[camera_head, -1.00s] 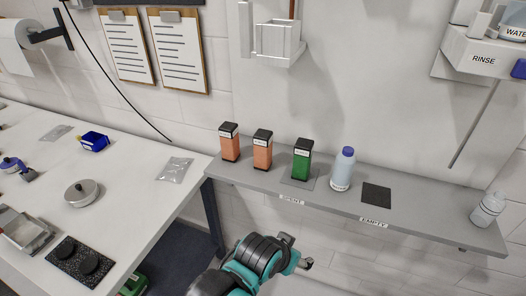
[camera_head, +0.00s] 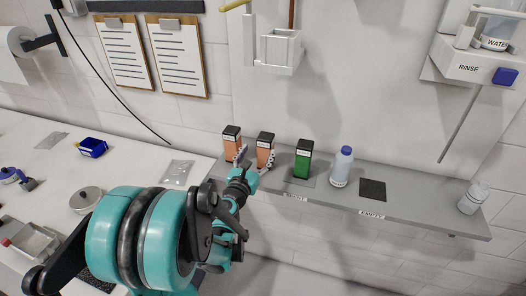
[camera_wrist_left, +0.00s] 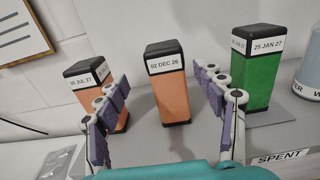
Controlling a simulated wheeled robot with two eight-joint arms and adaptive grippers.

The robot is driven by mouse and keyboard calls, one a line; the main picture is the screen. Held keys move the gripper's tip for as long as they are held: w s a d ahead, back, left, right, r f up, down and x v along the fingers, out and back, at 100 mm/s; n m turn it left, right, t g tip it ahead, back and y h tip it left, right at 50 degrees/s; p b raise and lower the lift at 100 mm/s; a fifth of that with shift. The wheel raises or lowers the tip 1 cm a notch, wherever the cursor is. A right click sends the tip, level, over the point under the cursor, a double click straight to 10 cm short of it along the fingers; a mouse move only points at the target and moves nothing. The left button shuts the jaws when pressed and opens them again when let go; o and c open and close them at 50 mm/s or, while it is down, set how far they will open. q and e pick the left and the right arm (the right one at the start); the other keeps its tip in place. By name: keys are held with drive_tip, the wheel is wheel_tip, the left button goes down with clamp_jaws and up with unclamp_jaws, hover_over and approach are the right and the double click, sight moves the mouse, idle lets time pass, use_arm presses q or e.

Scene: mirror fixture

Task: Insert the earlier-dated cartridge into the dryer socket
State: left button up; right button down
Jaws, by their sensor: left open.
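An orange cartridge with a black cap (camera_head: 267,142) stands on the grey shelf; its label reads 02 DEC 26 in the left wrist view (camera_wrist_left: 171,95). A second orange cartridge (camera_head: 231,135) stands to its left; its label (camera_wrist_left: 85,75) shows JUL, the rest hard to read. A green cartridge (camera_head: 303,160) labelled 25 JAN 27 (camera_wrist_left: 264,65) stands at the right, by the SPENT label. My left gripper (camera_head: 254,163) is open and empty, its fingers spread (camera_wrist_left: 163,88) in front of the DEC cartridge, apparently apart from it. A white wall holder (camera_head: 279,52), possibly the dryer socket, looks empty.
On the shelf (camera_head: 425,212), a blue-capped bottle (camera_head: 341,168), a dark EMPTY pad (camera_head: 372,190) and a clear bottle (camera_head: 473,198) stand further right. A white table (camera_head: 125,160) holds several small items. A RINSE unit (camera_head: 478,68) is on the wall at upper right.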

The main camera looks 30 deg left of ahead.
sight(263, 144)
use_arm(q)
drive_tip(key=x, duration=0.7)
drive_tip(key=shift+w+d+r+b, duration=0.25)
drive_tip(key=shift+d+b, duration=0.05)
drive_tip(key=shift+b, duration=0.1)
clamp_jaws()
